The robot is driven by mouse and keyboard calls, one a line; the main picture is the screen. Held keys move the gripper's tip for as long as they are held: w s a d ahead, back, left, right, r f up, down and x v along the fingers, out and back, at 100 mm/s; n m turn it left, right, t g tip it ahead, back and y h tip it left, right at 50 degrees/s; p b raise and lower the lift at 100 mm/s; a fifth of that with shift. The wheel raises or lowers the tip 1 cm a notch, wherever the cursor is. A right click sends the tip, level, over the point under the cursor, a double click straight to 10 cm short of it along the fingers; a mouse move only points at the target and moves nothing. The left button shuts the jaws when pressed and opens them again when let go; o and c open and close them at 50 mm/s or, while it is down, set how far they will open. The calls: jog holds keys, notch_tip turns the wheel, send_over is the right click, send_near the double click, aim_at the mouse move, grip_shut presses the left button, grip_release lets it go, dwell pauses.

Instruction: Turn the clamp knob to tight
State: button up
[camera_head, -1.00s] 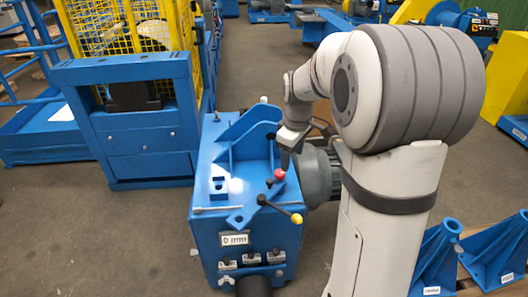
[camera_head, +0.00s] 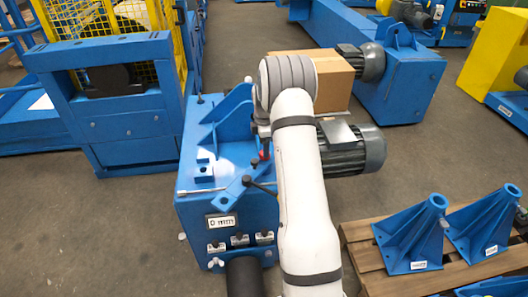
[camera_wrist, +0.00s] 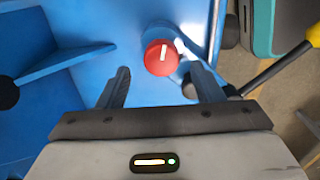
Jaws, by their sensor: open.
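The clamp knob is probably the red round knob (camera_wrist: 161,57) with a white line on top, which stands on the blue machine (camera_head: 195,250). In the wrist view it lies a little beyond my fingertips and between their lines, nearer the right finger. The white line points nearly straight up in that view, leaning slightly right. In the head view only a bit of the red knob (camera_head: 255,161) shows beside my arm. My gripper (camera_wrist: 160,78) is open and empty, with one finger on each side below the knob. My arm mostly hides it in the head view.
A black lever (camera_head: 259,185) sticks out by the knob; its yellow end (camera_wrist: 314,35) shows in the wrist view. A blue upright bracket (camera_head: 222,120) stands behind. A grey motor (camera_head: 350,148) and a cardboard box (camera_head: 333,80) are to the right. A pallet (camera_head: 365,262) holds blue stands.

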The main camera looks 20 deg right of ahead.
jog(key=shift+f, duration=1.85)
jog(key=shift+s, duration=0.1)
jog(key=c, duration=1)
jog(key=shift+o, duration=0.2)
